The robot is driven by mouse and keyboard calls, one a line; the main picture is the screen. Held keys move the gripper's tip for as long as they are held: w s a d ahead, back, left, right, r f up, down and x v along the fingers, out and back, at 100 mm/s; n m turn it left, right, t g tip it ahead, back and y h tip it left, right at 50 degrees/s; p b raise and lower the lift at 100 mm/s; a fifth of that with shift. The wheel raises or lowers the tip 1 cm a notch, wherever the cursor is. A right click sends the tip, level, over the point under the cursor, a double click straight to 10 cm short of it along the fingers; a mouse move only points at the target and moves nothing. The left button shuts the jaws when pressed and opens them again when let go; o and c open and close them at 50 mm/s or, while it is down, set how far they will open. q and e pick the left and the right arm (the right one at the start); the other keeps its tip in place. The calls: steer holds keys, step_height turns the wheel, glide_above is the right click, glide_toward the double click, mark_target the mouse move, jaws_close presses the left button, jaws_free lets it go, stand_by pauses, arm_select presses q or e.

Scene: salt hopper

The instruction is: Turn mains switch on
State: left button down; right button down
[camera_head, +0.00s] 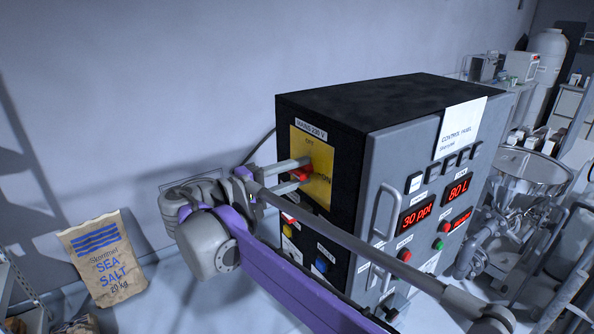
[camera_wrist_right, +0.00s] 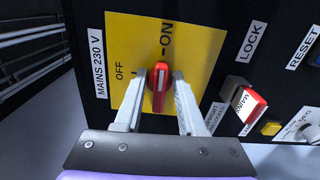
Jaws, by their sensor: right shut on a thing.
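The mains switch is a red knob (camera_head: 299,174) on a yellow plate (camera_head: 322,160) on the black side of the control cabinet, under a "MAINS 230 V" label. My right gripper (camera_head: 297,175) has its two fingers on either side of the knob, shut on it. In the right wrist view the red knob (camera_wrist_right: 159,88) sits between the fingers (camera_wrist_right: 158,88). Its white line points up the picture, roughly towards the "ON" mark; "OFF" is to the left. My left gripper is not in view.
The cabinet front (camera_head: 390,165) has red displays, buttons and a handle. Beside the switch in the wrist view are a red tagged part (camera_wrist_right: 250,103) under "LOCK" and a yellow button (camera_wrist_right: 271,128). A sea salt bag (camera_head: 103,260) stands at the left. A steel hopper (camera_head: 535,170) is at the right.

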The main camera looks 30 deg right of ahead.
steer(key=shift+m, duration=0.3)
stand_by(0.4)
steer(key=c, duration=0.8)
jaws_free()
steer(key=shift+c, duration=0.2)
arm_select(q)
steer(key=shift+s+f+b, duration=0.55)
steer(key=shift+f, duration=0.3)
arm_select(e)
steer(key=a, duration=1)
steer(key=shift+s+a, duration=0.4)
